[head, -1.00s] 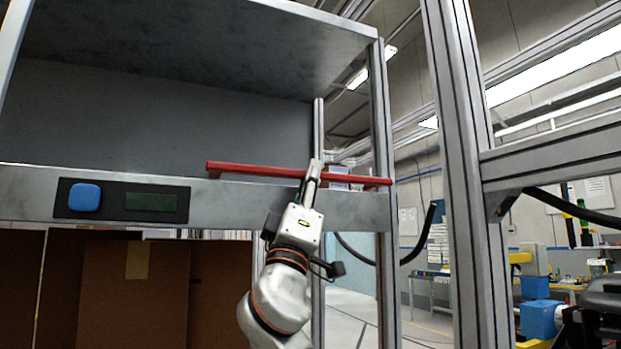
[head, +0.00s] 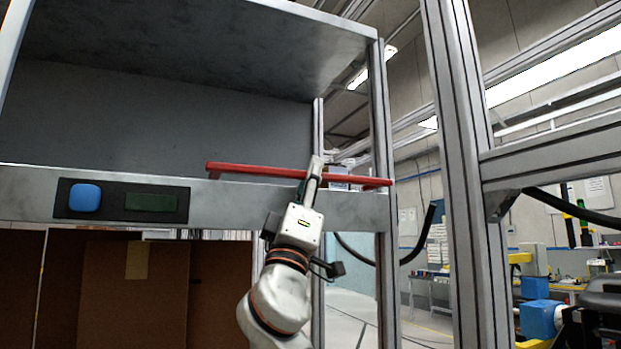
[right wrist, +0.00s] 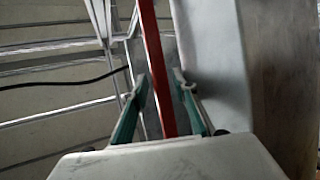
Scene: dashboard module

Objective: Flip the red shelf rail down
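The red shelf rail (head: 255,171) runs level along the top of the grey shelf's front edge (head: 225,204), in its raised position. It also shows in the right wrist view (right wrist: 152,60) as a red bar. My right gripper (head: 316,164) reaches up from below to the right part of the rail and hides a short piece of it. In the right wrist view my right gripper (right wrist: 161,82) is open, with one finger on each side of the rail and gaps between. Whether a fingertip touches the rail I cannot tell. My left gripper is not in view.
A panel with a blue button (head: 84,197) and a dark green display (head: 151,202) sits on the shelf front, left of the rail. Metal frame posts (head: 462,170) stand to the right. Brown cardboard boxes (head: 135,290) are below the shelf. The shelf space above is empty.

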